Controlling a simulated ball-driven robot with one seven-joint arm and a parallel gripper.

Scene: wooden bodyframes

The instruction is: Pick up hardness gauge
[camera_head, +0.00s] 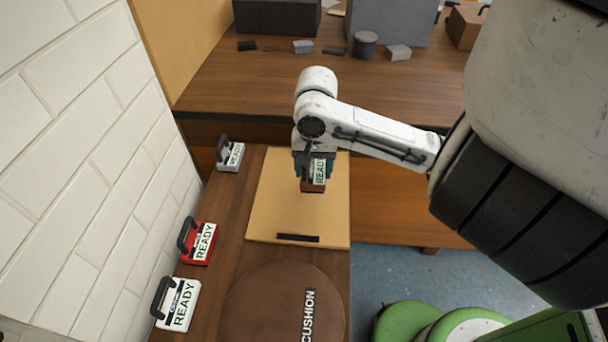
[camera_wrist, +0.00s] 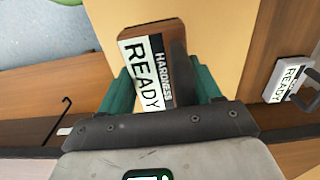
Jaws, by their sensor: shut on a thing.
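The hardness gauge (camera_wrist: 148,62) is a small brown block with a white label reading HARDNESS and READY in the wrist view. It also shows in the head view (camera_head: 315,186), over the tan board. My gripper (camera_wrist: 160,92) has its teal fingers on both sides of the gauge and is shut on it. In the head view my gripper (camera_head: 315,165) is over the far part of the board. The fingers and wrist hide part of the gauge. I cannot tell whether it touches the board.
A tan board (camera_head: 270,205) lies on the wooden bench, with a brown round cushion (camera_head: 265,305) in front. White (camera_head: 178,303), red (camera_head: 198,242) and grey (camera_head: 230,154) READY devices stand along the left by the brick wall. Several small blocks sit on the back table (camera_head: 240,85).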

